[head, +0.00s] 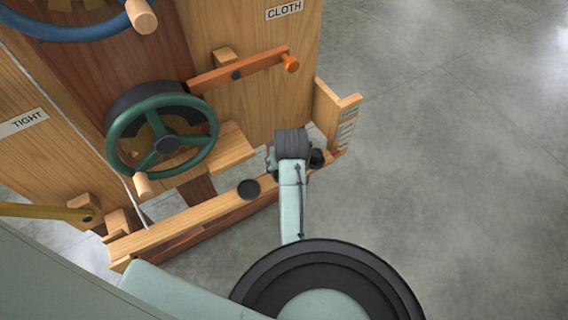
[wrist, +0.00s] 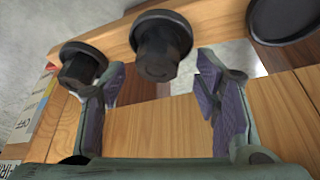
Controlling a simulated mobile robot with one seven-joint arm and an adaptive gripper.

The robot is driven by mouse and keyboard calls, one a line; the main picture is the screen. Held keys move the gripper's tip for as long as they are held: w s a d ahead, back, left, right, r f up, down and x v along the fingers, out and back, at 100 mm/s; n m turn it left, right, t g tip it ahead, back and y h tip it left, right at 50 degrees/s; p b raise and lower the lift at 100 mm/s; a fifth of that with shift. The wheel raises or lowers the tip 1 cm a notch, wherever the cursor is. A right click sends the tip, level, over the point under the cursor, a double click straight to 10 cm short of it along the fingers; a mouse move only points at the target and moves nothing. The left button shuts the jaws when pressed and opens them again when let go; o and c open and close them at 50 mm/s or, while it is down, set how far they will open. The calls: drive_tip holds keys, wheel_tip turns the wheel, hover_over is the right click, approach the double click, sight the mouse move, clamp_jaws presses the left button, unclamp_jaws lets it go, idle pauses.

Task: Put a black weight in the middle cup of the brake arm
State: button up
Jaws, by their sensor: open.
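The brake arm (head: 190,225) is a long wooden bar low on the machine; it also shows in the wrist view (wrist: 215,18). A black weight (wrist: 162,48) with a knob stands in the middle cup, whose dark rim shows around it. Another black weight (wrist: 80,68) is at the end cup near the labelled post, a dark shape in the head view (head: 318,157). The third cup (head: 248,189) looks empty, also in the wrist view (wrist: 285,20). My gripper (wrist: 162,76) is open, its fingers apart on either side of the middle weight; in the head view (head: 291,152) it hides that cup.
A green handwheel (head: 118,133) and an orange lever (head: 240,70) are on the machine above the bar. A wooden post (head: 333,108) with small labels stands at the bar's right end. A wooden ledge (head: 235,147) lies behind. The floor at right is clear.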

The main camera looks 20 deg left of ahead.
drive_tip(key=v, duration=0.7)
idle(0.3)
